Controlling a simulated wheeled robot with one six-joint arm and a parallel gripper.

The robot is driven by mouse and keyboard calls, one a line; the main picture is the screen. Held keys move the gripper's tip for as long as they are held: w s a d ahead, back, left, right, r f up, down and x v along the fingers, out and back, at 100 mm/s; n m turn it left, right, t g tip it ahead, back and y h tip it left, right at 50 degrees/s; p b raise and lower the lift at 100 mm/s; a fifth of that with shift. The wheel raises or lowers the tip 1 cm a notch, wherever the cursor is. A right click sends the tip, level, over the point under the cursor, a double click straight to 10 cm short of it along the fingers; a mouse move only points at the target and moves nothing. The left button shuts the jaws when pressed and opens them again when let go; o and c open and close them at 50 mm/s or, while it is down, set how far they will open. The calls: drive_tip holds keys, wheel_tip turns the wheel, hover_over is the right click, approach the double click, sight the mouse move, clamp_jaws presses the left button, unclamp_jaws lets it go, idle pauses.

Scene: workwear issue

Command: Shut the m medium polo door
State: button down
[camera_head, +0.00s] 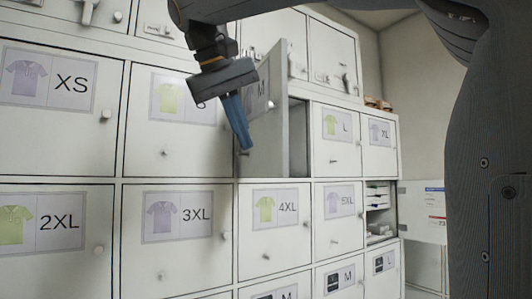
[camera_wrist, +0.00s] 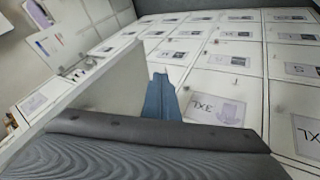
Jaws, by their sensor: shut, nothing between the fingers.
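The M polo door (camera_head: 272,135) is a white panel with a partly hidden M label, and it stands ajar in the upper row of shirt doors. A dark gap into its compartment shows at its right. My gripper (camera_head: 245,146) has blue fingers, shut and empty, pointing down in front of the door's left part in the head view. Whether they touch it I cannot tell. In the wrist view, a pale panel (camera_wrist: 108,88), seemingly this door, stands out from the cabinet front to the left of my fingers (camera_wrist: 158,80).
Closed doors surround it: the 4XL door (camera_head: 285,240) below, the L door (camera_head: 345,160) to the right and the 3XL door (camera_head: 175,260) lower left. At the far right, another door (camera_head: 422,228) stands open beside a shelf compartment (camera_head: 380,228) holding stacked items.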

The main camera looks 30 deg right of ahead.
sight(273, 173)
drive_tip(key=shift+w+d+f+p, duration=0.15)
drive_tip(key=shift+d+f+p, duration=0.35)
drive_tip(key=shift+d, duration=0.55)
drive_tip(key=shift+w+d+f+p, duration=0.2)
drive_tip(key=shift+d+f, duration=0.45)
drive_tip(key=shift+d, duration=0.35)
drive_tip(key=shift+w+d+f+p, duration=0.1)
drive_tip(key=shift+d+f+p, duration=0.4)
drive_tip(key=shift+d, duration=0.55)
drive_tip(key=shift+f, duration=0.15)
drive_tip(key=shift+d, duration=0.1)
